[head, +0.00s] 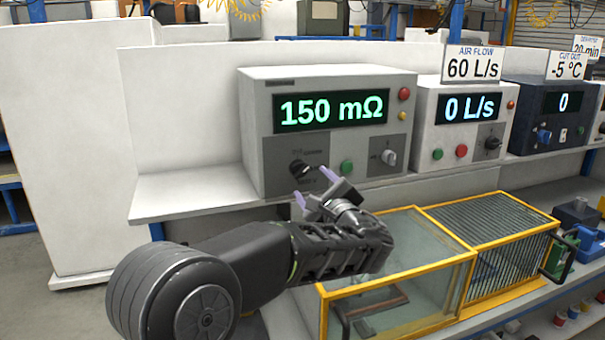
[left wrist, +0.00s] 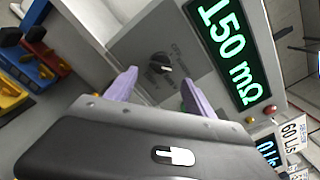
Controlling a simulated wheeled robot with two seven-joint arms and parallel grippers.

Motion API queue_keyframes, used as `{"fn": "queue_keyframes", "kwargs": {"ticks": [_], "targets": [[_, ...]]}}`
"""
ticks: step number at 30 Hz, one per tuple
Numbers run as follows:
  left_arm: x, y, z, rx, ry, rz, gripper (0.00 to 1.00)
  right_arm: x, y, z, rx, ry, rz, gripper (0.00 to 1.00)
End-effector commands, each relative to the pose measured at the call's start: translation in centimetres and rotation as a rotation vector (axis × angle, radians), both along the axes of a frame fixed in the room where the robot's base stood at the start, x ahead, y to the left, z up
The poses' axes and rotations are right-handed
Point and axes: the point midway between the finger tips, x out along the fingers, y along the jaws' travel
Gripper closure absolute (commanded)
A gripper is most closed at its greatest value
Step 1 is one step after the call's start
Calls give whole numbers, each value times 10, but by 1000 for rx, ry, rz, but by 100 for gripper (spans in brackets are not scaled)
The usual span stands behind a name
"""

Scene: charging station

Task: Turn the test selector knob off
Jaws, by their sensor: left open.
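A black round knob (head: 299,168) sits on the dark lower-left panel of the white-grey tester (head: 255,140), whose green display reads 150 mΩ. Small lettering surrounds the knob; it is too small to read surely. In the left wrist view the knob (left wrist: 160,63) shows a light pointer mark toward the display side. My left gripper (head: 312,186) is open with purple fingertips, in front of and just below the knob. In the left wrist view the fingers (left wrist: 158,77) stand on either side of the knob, apart from it. My right gripper is not in view.
A green button (head: 347,167) and a second, paler knob (head: 389,157) are right of the black knob. A yellow-framed glass enclosure (head: 400,275) stands below the shelf (head: 185,198). Other instruments (head: 465,115) stand to the right.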

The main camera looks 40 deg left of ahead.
Motion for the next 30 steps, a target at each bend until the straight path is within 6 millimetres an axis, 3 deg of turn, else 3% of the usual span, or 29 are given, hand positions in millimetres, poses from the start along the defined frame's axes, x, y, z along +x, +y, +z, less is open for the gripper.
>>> {"fn": "queue_keyframes", "kwargs": {"ticks": [16,26,30], "targets": [[40,57,1,2,1,1,37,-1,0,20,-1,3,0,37],[43,62,0,0,0,-1,37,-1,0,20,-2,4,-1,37],[43,62,0,0,0,-1,46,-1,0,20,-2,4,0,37]]}}
